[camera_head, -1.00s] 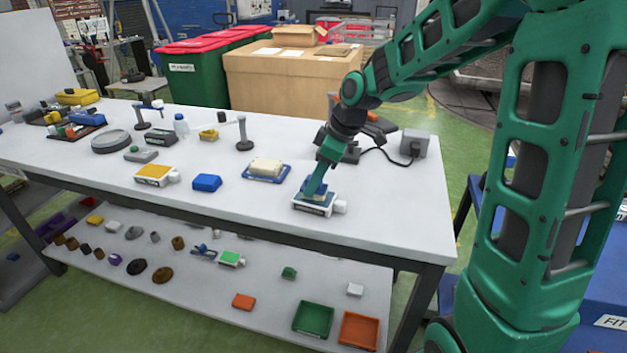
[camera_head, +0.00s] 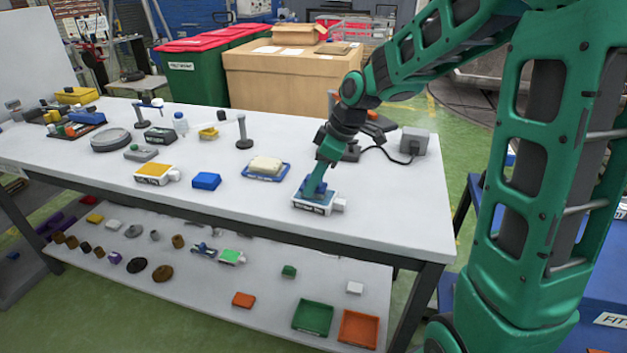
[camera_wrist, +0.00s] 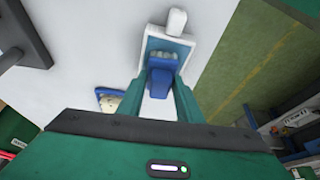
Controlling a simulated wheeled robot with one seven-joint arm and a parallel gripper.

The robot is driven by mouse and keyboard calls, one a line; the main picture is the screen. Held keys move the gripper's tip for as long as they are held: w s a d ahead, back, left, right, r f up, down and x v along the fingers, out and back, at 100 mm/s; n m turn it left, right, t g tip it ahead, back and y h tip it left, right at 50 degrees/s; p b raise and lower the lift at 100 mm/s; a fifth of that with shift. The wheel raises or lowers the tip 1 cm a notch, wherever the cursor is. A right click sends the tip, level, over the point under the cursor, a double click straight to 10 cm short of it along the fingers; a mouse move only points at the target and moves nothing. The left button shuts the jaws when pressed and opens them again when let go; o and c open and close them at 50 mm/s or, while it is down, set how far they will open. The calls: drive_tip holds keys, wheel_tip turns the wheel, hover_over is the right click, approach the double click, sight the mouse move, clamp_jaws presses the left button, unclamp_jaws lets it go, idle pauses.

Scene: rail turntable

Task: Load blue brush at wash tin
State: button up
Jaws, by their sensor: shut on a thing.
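The blue brush (camera_head: 313,191) is between the fingers of my gripper (camera_head: 317,183), which is shut on it. In the wrist view the brush (camera_wrist: 160,82) has a blue handle and pale bristles pointing away from my gripper (camera_wrist: 161,92). The wash tin (camera_head: 311,208) is a white, shallow tin with a dark front label and a white spout on its right, near the table's right front edge. It also shows in the wrist view (camera_wrist: 148,45). The bristle end is over or inside the tin; whether it touches the bottom is hidden.
A blue tray with a cream block (camera_head: 265,167) stands left of the tin. Farther left are a blue block (camera_head: 206,181) and a yellow-topped tin (camera_head: 155,173). A grey box (camera_head: 414,142) with a cable stands behind right. The tabletop right of the tin is clear.

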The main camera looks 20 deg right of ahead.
drive_tip(key=shift+s+f, duration=0.1)
drive_tip(key=shift+r, duration=3.55)
